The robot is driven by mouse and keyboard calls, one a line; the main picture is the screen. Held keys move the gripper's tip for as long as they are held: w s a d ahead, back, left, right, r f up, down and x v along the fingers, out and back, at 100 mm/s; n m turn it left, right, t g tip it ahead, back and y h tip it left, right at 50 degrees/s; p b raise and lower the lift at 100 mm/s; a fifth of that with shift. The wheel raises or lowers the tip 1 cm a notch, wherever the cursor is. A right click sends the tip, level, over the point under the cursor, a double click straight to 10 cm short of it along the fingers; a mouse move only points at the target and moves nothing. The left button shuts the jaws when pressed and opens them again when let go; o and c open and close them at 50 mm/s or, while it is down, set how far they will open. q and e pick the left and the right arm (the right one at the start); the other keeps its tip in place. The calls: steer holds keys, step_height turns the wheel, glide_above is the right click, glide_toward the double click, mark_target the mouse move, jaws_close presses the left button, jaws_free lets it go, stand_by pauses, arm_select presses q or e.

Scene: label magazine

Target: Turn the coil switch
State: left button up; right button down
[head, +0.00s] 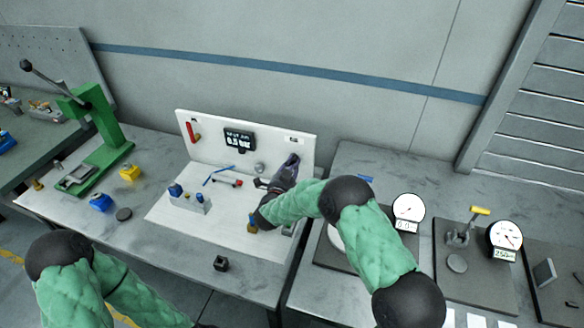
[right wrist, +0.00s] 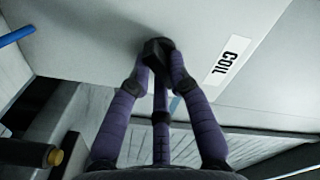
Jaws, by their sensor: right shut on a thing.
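The coil switch (right wrist: 158,45) is a small dark knob on the white upright panel (head: 225,158). A white label reading COIL (right wrist: 226,63) is beside it in the right wrist view. My right gripper (head: 293,159) reaches the right part of the panel in the head view and hides the switch there. In the right wrist view its purple fingers (right wrist: 158,58) are shut on the knob from both sides. My left arm is at the lower left of the head view; its gripper is out of the frame.
The panel stands behind a white board (head: 226,225) on the grey table. A display (head: 239,139) and a red handle (head: 193,131) are on the panel. A small rack with blue parts (head: 190,202) is on the board. A green press (head: 101,135) stands left; dial gauges (head: 408,207) stand right.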

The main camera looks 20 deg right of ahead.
stand_by(0.3)
steer(key=c, duration=1.1)
jaws_free()
steer(key=shift+c, duration=0.2)
steer(key=shift+s, duration=0.1)
steer(key=v, duration=1.2)
